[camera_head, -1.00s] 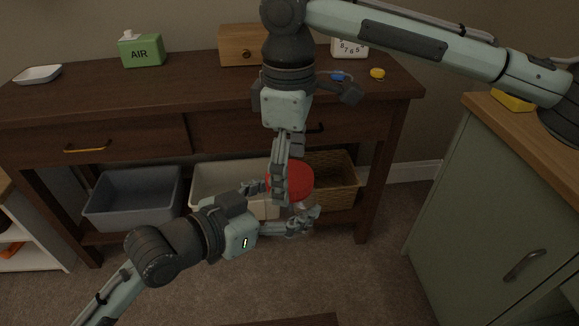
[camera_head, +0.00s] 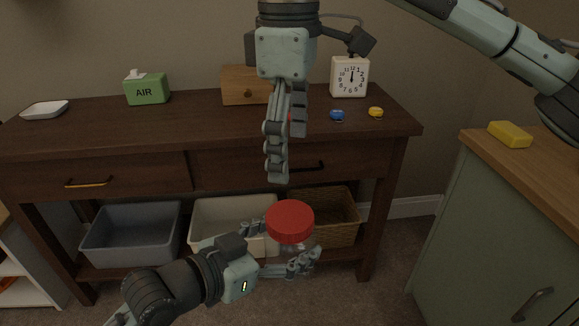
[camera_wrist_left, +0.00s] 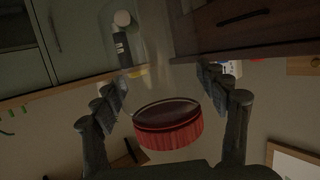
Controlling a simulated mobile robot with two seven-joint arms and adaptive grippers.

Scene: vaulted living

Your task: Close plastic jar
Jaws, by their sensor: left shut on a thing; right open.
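The plastic jar (camera_head: 291,246) is clear, with a round red lid (camera_head: 290,219) sitting on its top. My left gripper (camera_head: 284,249) is shut around the clear body, below the lid. In the left wrist view the red lid (camera_wrist_left: 168,130) shows between the two fingers, its ribbed side facing the camera; the clear body is hard to make out. I cannot tell how tightly the lid sits. My right gripper (camera_head: 277,176) is open and empty, pointing down above the lid and apart from it.
The dark wooden console (camera_head: 120,140) stands behind, bearing a green AIR box (camera_head: 147,91), a clock (camera_head: 349,77), and small blue (camera_head: 337,115) and yellow (camera_head: 376,112) items. Bins and a basket (camera_head: 335,215) fill its lower shelf. A cabinet (camera_head: 475,225) stands at the right.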

